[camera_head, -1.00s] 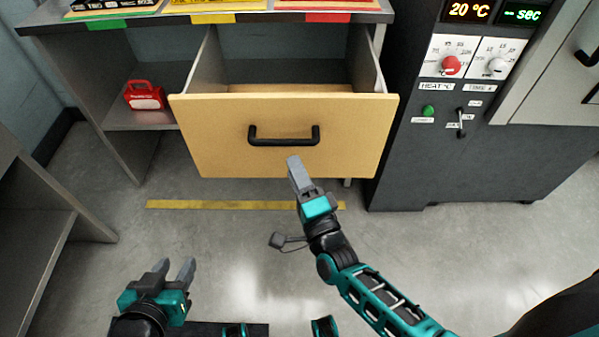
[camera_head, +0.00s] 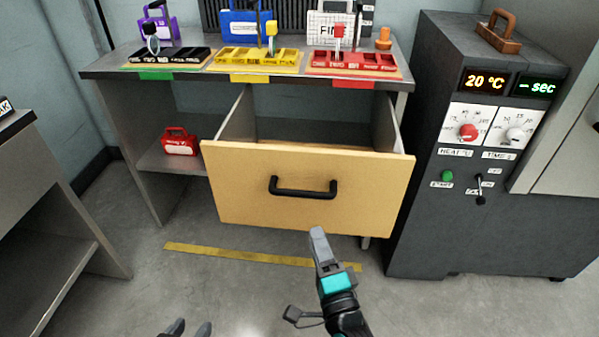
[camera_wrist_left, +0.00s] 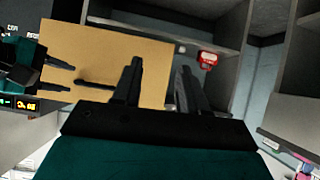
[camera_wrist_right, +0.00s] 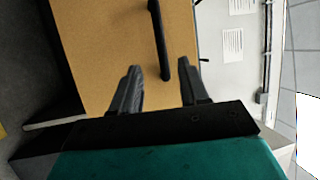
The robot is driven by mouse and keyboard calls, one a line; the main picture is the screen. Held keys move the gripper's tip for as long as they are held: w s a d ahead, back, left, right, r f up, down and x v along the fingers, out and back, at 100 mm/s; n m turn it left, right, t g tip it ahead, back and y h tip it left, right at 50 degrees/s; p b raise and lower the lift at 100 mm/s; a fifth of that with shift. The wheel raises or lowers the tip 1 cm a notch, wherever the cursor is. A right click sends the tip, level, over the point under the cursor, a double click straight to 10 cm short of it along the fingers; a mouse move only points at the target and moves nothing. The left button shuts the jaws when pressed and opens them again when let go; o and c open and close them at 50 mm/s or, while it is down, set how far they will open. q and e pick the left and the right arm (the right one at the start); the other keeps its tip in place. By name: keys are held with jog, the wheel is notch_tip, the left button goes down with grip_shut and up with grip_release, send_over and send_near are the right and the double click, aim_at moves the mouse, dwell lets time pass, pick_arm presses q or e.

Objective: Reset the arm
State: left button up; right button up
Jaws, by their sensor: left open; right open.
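My right gripper (camera_head: 318,236) is in front of the pulled-out drawer, just below its black handle (camera_head: 303,188) in the head view. In the right wrist view its fingers (camera_wrist_right: 160,85) are apart with nothing between them, and the handle (camera_wrist_right: 160,40) lies ahead, not gripped. My left gripper (camera_head: 190,328) shows only its fingertips at the bottom edge of the head view. In the left wrist view its fingers (camera_wrist_left: 160,75) are apart and empty, facing the tan drawer front (camera_wrist_left: 110,55). The drawer (camera_head: 240,205) stands open and looks empty in the visible part.
The counter (camera_head: 95,70) holds black, yellow and red trays with tools. A red case (camera_head: 180,141) sits on the shelf below. A dark oven (camera_head: 430,225) stands at the right, a grey shelf unit (camera_head: 60,215) at the left. The floor before the drawer is clear.

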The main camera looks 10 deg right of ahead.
pick_arm(q)
jog(key=shift+y, duration=0.5)
jog(key=a+r+p, duration=0.1)
jog(key=p, duration=0.2)
jog(key=s+a+r+p, duration=0.1)
jog(key=r+p, duration=0.1)
jog(key=p, duration=0.1)
jog(key=a+r+p, duration=0.1)
jog(key=p, duration=0.2)
jog(key=shift+s+a+r, duration=0.1)
jog(key=shift+s+r, duration=0.2)
jog(key=shift+r, duration=0.1)
pick_arm(e)
jog(key=s+d+n+g, duration=0.3)
jog(key=s+n+g, duration=0.1)
jog(key=s+n, duration=0.3)
jog(key=s+d+r+n+g, duration=0.1)
jog(key=s+d+n+g, duration=0.3)
jog(key=n, duration=0.7)
jog(key=s+g, duration=0.1)
jog(key=s, duration=0.1)
jog(key=shift+s+d+r, duration=0.15)
jog(key=shift+s+r, duration=0.15)
jog(key=shift+s, duration=0.1)
pick_arm(q)
jog(key=shift+w+d+r, duration=0.15)
jog(key=shift+w+d, duration=0.05)
jog(key=shift+w, duration=0.05)
